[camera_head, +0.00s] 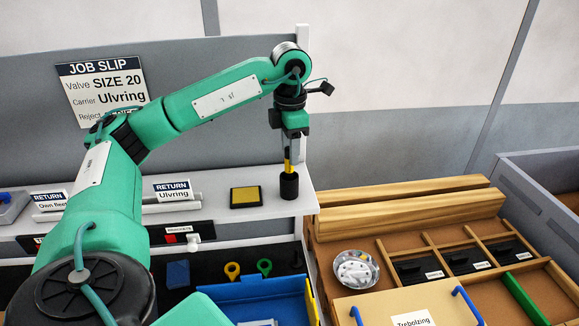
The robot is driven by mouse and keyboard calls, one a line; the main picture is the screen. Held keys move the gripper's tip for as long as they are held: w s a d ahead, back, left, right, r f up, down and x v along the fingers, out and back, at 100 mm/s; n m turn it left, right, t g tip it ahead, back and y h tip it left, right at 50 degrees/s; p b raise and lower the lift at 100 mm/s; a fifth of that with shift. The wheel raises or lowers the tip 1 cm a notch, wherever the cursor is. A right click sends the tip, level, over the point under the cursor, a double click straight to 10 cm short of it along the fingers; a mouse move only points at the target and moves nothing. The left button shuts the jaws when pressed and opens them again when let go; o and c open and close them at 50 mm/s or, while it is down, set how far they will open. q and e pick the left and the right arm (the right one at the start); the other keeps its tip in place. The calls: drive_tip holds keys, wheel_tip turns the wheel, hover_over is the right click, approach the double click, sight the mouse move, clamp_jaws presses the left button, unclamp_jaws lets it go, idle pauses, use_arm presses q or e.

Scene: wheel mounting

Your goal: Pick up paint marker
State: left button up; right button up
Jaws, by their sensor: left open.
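The paint marker (288,166) shows as a thin yellow piece standing upright in a small black cup (289,187) near the right end of the light shelf. My left gripper (290,152) points down right above the cup. Its fingers are at the upper part of the marker and hide much of it. The jaws are open; whether a finger touches the marker is too small to tell. My right gripper is not in view.
A yellow-topped black pad (245,196) lies left of the cup. "RETURN" signs (172,191) stand further left. Below right, a wooden case (400,222) holds a silver round part (356,270) and black boxes. A grey bin (540,200) is at the far right.

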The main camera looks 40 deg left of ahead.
sight(289, 171)
use_arm(q)
wheel_tip(289, 171, down, 4)
drive_tip(key=shift+s+r+p, duration=0.15)
drive_tip(key=shift+r+p, duration=0.1)
drive_tip(key=shift+p, duration=0.35)
clamp_jaws()
drive_tip(key=shift+r, duration=0.1)
